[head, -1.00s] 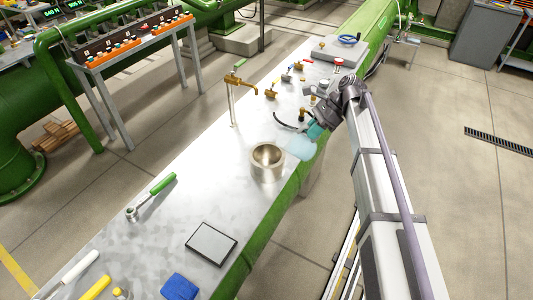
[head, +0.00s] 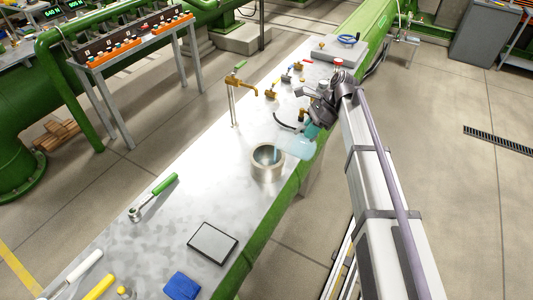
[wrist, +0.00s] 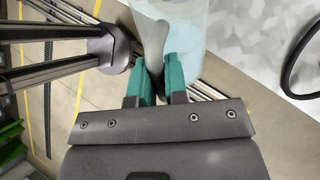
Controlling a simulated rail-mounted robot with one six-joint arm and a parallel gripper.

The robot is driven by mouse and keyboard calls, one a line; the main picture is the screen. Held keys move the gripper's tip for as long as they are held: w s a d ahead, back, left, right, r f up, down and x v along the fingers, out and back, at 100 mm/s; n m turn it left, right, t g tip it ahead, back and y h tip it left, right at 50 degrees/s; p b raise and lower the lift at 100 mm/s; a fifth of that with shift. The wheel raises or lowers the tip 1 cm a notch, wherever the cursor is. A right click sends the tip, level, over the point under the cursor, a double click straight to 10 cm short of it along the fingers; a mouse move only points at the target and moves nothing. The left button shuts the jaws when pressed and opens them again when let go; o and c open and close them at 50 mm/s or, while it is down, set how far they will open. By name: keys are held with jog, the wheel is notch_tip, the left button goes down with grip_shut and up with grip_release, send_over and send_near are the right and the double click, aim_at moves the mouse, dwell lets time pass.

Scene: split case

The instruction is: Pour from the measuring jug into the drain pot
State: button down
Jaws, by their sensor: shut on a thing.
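The measuring jug (head: 295,143) is pale blue and see-through. My gripper (head: 312,130) is shut on its handle, to the right of the drain pot. In the wrist view my gripper's teal fingers (wrist: 165,72) close around the grey handle (wrist: 154,45) of the jug (wrist: 192,22). The drain pot (head: 267,172) is a round metal pot standing on the metal bench. The jug is at the pot's upper right, leaning towards it, and its left end overlaps the pot's rim in the head view. I cannot see whether liquid is flowing.
A brass tap (head: 240,83) rises from the bench behind the pot. A green-handled ratchet (head: 153,196), a dark-framed tablet (head: 212,243) and a blue cloth (head: 181,286) lie nearer. The bench (head: 190,165) is clear left of the pot.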

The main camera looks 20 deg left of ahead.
aim_at(293, 133)
jog(key=shift+s+a+r+h+p, duration=0.1)
jog(key=shift+a+r+h+p, duration=0.2)
jog(key=shift+r+h+p, duration=0.35)
dwell(0.7)
jog(key=shift+s+a+f+t+h+p, duration=0.1)
jog(key=shift+a+f+t+h+p, duration=0.1)
jog(key=shift+a+h+p, duration=0.15)
jog(key=shift+s+a+f+t+h+p, duration=0.1)
jog(key=shift+a+t+h+p, duration=0.1)
jog(key=shift+a, duration=0.1)
dwell(1.2)
jog(key=shift+s+a+r+t+h+p, duration=0.2)
jog(key=shift+a+h+p, duration=0.1)
jog(key=shift+a, duration=0.15)
jog(key=shift+s+a+r+t+h+p, duration=0.15)
jog(key=shift+a+r+h+p, duration=0.15)
jog(key=shift+a, duration=0.2)
jog(key=shift+s+a+r+t+h+p, duration=0.15)
jog(key=shift+a+h+p, duration=0.15)
jog(key=shift+a, duration=0.15)
jog(key=shift+s+a+r+m+h+p, duration=0.2)
jog(key=shift+a+r+m+h+p, duration=0.15)
jog(key=shift+a+h, duration=0.2)
dwell(0.7)
